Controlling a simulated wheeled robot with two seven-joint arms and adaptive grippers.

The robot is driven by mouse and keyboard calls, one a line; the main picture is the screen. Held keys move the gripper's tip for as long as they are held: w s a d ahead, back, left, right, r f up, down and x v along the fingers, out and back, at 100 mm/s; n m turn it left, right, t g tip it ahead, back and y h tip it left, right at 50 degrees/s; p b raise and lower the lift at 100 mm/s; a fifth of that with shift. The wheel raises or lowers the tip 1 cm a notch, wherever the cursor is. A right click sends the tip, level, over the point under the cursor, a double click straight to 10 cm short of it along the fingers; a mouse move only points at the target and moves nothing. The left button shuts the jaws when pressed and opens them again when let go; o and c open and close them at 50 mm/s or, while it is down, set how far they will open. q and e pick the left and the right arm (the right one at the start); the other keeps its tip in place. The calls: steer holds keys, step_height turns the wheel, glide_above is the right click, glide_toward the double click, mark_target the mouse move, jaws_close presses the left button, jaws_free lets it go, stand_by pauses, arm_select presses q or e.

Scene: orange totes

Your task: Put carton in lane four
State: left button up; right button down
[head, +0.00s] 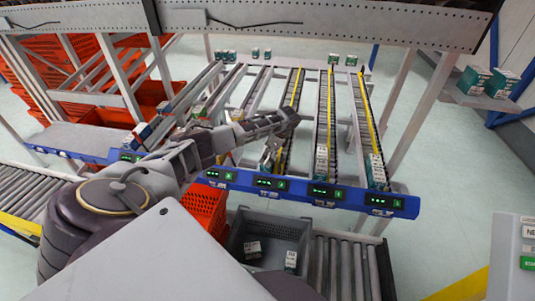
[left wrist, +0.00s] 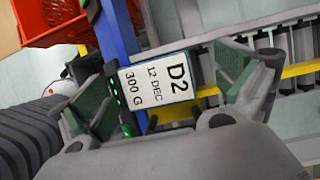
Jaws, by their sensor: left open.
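My left gripper (left wrist: 168,88) is open around a white-faced carton (left wrist: 158,88) labelled D2, 12 DEC, 300 G, with a green side. In the left wrist view, gaps show between the carton and both fingers. The blue rail with green lights lies just beside it. In the head view my left gripper (head: 270,153) hangs down at the front of a roller lane (head: 290,105) with a yellow strip, above a display (head: 270,183); the carton is hard to make out there. Whether it rests on the lane is unclear. My right gripper is not in view.
Two lanes to the right hold cartons at their front ends (head: 321,160) (head: 376,170). A grey tote (head: 300,228) below holds two cartons (head: 252,249) (head: 290,261). An orange tote (head: 205,208) stands left of it. A perforated beam (head: 330,22) crosses above the lanes.

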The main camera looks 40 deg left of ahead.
arm_select(q)
steer(key=shift+r, duration=0.1)
steer(key=v, duration=1.1)
steer(key=shift+r, duration=0.35)
steer(key=shift+d, duration=0.15)
stand_by(1.0)
